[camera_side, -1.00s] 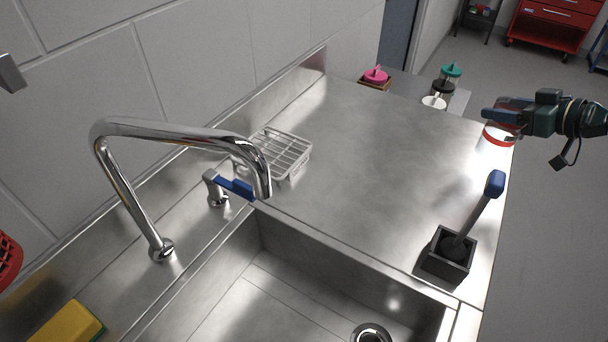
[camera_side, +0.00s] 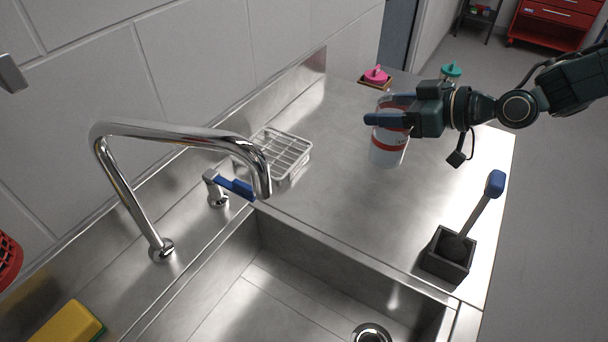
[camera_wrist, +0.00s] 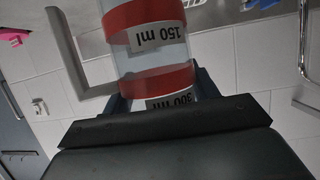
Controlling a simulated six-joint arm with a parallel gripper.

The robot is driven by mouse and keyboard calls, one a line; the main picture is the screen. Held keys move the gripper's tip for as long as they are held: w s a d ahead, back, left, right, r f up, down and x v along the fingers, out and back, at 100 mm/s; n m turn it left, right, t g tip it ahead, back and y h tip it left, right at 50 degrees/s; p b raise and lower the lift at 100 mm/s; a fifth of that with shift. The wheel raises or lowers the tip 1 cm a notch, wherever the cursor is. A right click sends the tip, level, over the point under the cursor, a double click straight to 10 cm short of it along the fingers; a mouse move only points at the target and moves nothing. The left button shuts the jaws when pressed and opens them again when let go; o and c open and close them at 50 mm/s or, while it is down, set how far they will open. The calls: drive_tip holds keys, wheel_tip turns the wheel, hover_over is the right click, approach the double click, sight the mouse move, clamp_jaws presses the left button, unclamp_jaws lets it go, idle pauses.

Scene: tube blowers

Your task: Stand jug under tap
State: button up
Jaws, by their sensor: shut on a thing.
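The jug (camera_side: 387,153) is clear with red bands. It is upright, over the steel counter right of the wire rack; I cannot tell whether its base touches the counter. My gripper (camera_side: 385,109) is shut on its upper part. In the wrist view the jug (camera_wrist: 147,55) shows red bands and labels "150 ml" and "300 ml", with a grey handle (camera_wrist: 75,60) at left. The chrome tap (camera_side: 262,180) arches over the sink at the left, with its spout end well left of the jug. A blue lever (camera_side: 236,188) stands beside the tap.
A wire rack (camera_side: 283,150) sits on the counter between tap and jug. A brush in a dark holder (camera_side: 447,256) stands at the front right. The sink (camera_side: 290,290) is empty. A yellow sponge (camera_side: 66,325) lies lower left. Pink-lidded (camera_side: 376,76) and teal-lidded (camera_side: 450,72) containers stand behind.

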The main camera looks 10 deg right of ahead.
drive_tip(key=s+a+n+g+y, duration=0.1)
drive_tip(key=s+a, duration=0.3)
drive_tip(key=a, duration=0.5)
drive_tip(key=s+a+n+g+y, duration=0.1)
drive_tip(key=s+a+n+g, duration=0.15)
drive_tip(key=a, duration=0.55)
drive_tip(key=s+a+f+n+g+y, duration=0.1)
drive_tip(key=s+a+f, duration=0.7)
drive_tip(key=s+f, duration=0.2)
drive_tip(key=shift+s+a+f, duration=0.25)
drive_tip(key=shift+f, duration=0.65)
drive_tip(key=shift+f+n, duration=0.1)
drive_tip(key=shift+n, duration=0.15)
drive_tip(key=shift+f, duration=2.85)
drive_tip(key=shift+f, duration=2.05)
drive_tip(key=shift+f, duration=0.15)
